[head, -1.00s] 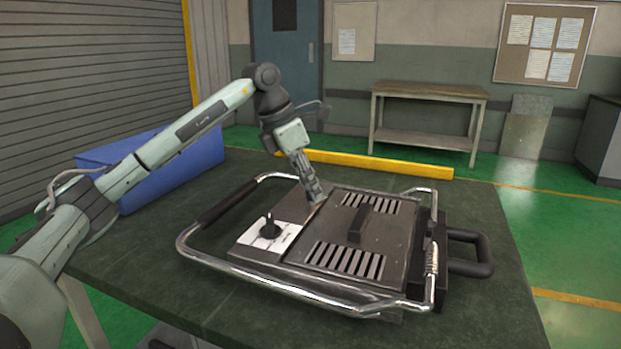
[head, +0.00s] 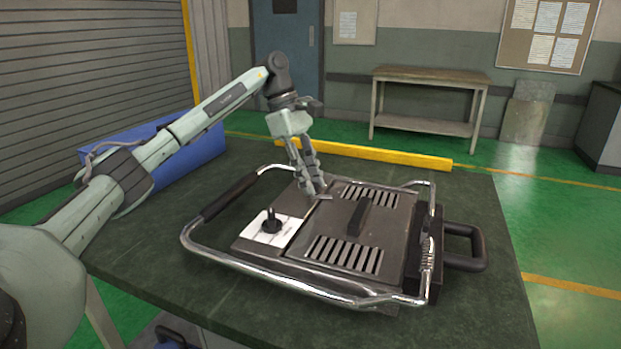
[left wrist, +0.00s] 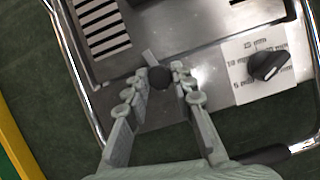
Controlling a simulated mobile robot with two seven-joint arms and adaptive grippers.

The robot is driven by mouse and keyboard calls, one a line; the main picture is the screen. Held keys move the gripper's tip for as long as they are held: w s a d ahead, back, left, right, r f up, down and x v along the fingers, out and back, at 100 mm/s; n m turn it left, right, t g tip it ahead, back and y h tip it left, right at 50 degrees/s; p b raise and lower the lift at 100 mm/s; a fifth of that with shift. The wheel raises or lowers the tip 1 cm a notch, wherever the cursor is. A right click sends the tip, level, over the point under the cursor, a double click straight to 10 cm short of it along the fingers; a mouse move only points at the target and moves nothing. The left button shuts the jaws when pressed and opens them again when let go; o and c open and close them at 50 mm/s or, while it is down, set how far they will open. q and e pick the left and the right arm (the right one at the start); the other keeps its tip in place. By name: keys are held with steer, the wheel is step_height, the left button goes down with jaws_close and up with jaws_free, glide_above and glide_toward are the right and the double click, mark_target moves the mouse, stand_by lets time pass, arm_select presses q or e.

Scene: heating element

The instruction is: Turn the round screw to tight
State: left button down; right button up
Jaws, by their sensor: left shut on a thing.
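The heating element (head: 320,238) is a dark metal box with slotted vents, lying on the table inside a chrome tube frame. The round screw (left wrist: 159,77) is a small dark round head on the box's top, seen between my fingertips in the left wrist view. A short metal tab sits beside it. My left gripper (head: 316,190) points down onto the box near its far edge, and it also shows in the left wrist view (left wrist: 164,88), shut on the screw. In the head view the fingers hide the screw head. My right gripper is not in view.
A black dial knob (head: 271,222) stands on a white marked plate, left of the vents. The chrome frame (head: 300,288) rings the box. A blue bin (head: 190,160) stands behind my left arm. The table's (head: 490,320) right front is bare.

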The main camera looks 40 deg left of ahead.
arm_select(q)
steer(key=shift+w+m+g, duration=0.1)
steer(key=shift+m+g, duration=0.4)
steer(key=shift+m, duration=0.8)
steer(key=c, duration=1.3)
jaws_free()
steer(key=v, duration=1.2)
steer(key=shift+w+d, duration=0.1)
